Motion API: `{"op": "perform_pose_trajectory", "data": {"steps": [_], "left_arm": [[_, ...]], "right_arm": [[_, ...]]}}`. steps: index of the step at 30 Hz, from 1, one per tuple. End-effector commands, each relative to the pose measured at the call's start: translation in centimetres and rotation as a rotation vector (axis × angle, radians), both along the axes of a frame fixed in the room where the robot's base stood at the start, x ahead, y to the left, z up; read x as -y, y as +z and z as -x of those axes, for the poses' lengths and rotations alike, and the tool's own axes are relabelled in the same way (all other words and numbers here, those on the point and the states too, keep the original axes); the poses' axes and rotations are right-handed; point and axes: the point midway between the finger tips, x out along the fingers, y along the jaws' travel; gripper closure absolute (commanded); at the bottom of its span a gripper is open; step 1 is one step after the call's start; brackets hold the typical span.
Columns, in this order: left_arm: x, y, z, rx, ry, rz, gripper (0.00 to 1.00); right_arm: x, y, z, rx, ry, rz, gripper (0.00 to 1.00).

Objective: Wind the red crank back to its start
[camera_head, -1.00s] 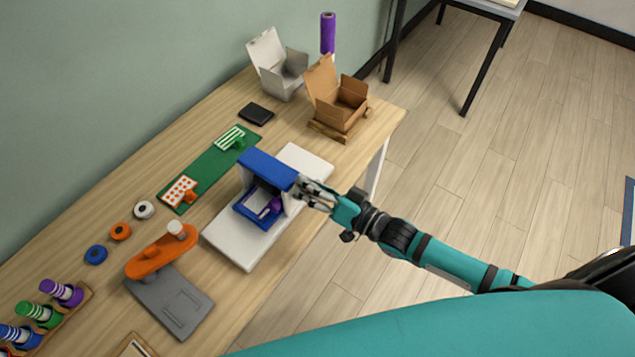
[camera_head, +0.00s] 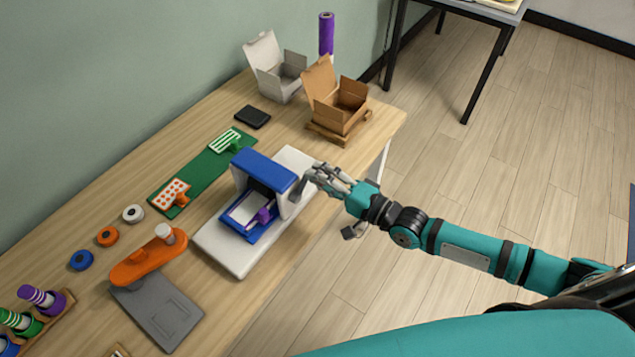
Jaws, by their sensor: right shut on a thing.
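A blue-topped press (camera_head: 266,170) with a crank on its right side stands on a white base (camera_head: 222,250). A blue tray (camera_head: 238,234) with a pale sheet and a purple knob (camera_head: 263,215) sticks out of its front. My right gripper (camera_head: 318,176) is at the press's right side, shut on the crank's handle. The grey crank arm (camera_head: 299,188) shows between press and fingers. No red shows; the fingers hide the handle. My left gripper is not in view.
An open cardboard box (camera_head: 340,110) and a white box (camera_head: 275,75) stand at the far end.

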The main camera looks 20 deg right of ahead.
Motion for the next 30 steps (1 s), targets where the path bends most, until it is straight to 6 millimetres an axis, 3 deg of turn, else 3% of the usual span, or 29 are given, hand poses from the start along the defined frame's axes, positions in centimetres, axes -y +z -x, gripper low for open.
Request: {"op": "perform_pose_trajectory", "data": {"steps": [1,9,27,28,30], "left_arm": [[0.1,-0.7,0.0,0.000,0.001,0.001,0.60],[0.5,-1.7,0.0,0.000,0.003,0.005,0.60],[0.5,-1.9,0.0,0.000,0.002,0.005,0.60],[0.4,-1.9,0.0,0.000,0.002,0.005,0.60],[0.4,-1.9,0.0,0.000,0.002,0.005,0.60]], "right_arm": [[0.0,-0.8,0.1,-0.022,0.004,-0.016,1.00],[0.3,-1.2,-0.1,-0.091,0.004,-0.103,1.00],[0.3,-1.2,-0.1,-0.112,0.004,-0.131,1.00],[0.3,-1.2,-0.1,-0.112,0.004,-0.131,0.76],[0.3,-1.2,-0.2,-0.112,0.004,-0.131,0.67]]}}
